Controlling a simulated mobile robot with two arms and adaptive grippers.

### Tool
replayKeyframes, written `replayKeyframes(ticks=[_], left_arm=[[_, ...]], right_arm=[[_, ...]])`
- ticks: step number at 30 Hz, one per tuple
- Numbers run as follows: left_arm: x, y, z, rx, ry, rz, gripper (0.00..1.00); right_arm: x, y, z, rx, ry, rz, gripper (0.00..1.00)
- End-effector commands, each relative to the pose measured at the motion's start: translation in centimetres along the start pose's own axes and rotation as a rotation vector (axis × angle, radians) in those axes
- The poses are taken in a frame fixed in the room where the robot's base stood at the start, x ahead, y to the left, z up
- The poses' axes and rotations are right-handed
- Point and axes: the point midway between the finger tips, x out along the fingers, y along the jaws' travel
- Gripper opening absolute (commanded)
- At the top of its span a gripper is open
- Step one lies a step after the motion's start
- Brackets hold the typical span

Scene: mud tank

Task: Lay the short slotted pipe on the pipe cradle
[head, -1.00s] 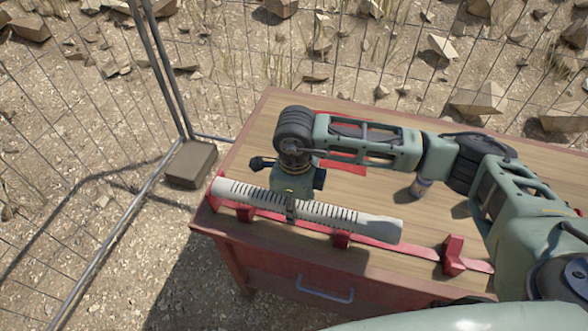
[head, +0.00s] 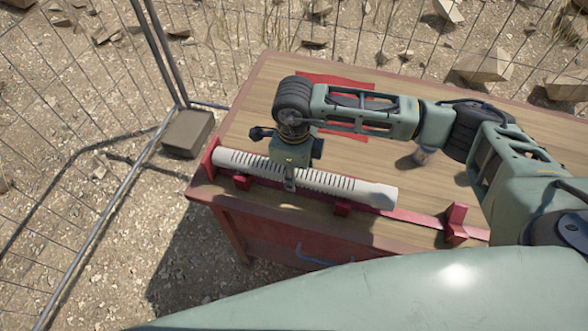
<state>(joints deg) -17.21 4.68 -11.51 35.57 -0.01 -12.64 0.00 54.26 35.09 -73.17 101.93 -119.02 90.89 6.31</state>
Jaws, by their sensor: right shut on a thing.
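The short slotted pipe (head: 349,188) is pale with a row of dark slots. It lies lengthwise along the red pipe cradle (head: 455,222) near the table's front edge. My right gripper (head: 290,182) points down and is shut on the pipe near its middle. The pipe is over the left and middle cradle supports, its left end beside the red end upright. I cannot tell whether it rests on the supports or hangs just above them. The cradle's right support stands clear of the pipe. My left gripper is not in view.
The wooden table top (head: 262,105) is mostly clear behind the pipe. A red patch (head: 335,80) lies under my right arm. A wire fence and a grey-brown block (head: 188,133) stand left of the table.

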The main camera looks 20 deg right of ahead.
Motion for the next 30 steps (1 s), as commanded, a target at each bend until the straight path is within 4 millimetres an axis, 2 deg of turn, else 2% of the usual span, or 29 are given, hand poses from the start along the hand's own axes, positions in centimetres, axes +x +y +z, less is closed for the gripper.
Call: replayKeyframes(ticks=[5, 30], left_arm=[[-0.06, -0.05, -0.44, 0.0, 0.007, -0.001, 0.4], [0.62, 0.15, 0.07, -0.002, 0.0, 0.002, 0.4]], right_arm=[[-0.1, -0.01, 0.06, 0.0, -0.002, 0.0, 0.0], [-0.03, -0.04, 0.09, 0.0, -0.002, 0.0, 0.0]])
